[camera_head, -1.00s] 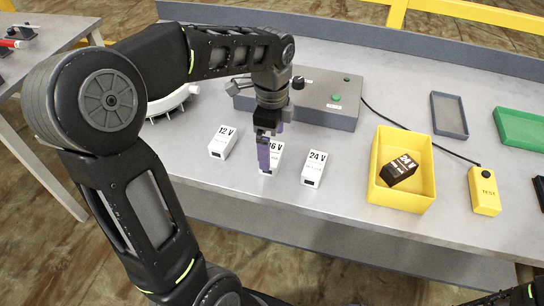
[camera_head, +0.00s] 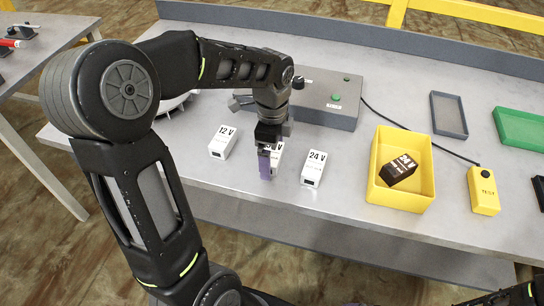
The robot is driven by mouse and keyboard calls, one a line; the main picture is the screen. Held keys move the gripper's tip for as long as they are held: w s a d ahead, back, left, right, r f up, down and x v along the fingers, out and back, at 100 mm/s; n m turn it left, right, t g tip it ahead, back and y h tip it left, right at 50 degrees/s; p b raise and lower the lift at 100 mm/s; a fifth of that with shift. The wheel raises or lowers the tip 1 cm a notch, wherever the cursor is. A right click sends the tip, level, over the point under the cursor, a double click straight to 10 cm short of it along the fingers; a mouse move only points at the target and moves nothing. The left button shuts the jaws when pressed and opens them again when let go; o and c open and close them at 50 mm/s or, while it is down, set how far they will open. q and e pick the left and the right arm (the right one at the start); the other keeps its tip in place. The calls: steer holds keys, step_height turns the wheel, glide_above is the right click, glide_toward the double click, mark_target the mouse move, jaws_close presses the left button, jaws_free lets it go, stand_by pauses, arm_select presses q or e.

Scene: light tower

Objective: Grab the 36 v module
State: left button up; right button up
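The white 36 V module (camera_head: 278,155) stands on the grey table between the 12 V module (camera_head: 223,142) and the 24 V module (camera_head: 314,168). My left gripper (camera_head: 266,165) points down right at the 36 V module and covers most of it and its label. A purple finger shows in front of the module's left side. The other finger is hidden, so I cannot tell whether the gripper is closed on the module. My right gripper is not in view; only a dark part of my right arm shows at the bottom right corner.
A grey test box (camera_head: 330,100) with green buttons stands behind the modules. A yellow bin (camera_head: 419,200) holds a black 24 V module (camera_head: 401,172). A yellow TEST device (camera_head: 484,192), a grey tray (camera_head: 449,115) and a green tray (camera_head: 522,128) lie on the right.

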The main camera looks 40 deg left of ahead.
mark_target(272, 152)
arm_select(q)
steer(key=c, duration=1.5)
step_height(272, 152, up, 10)
steer(key=shift+r, duration=0.1)
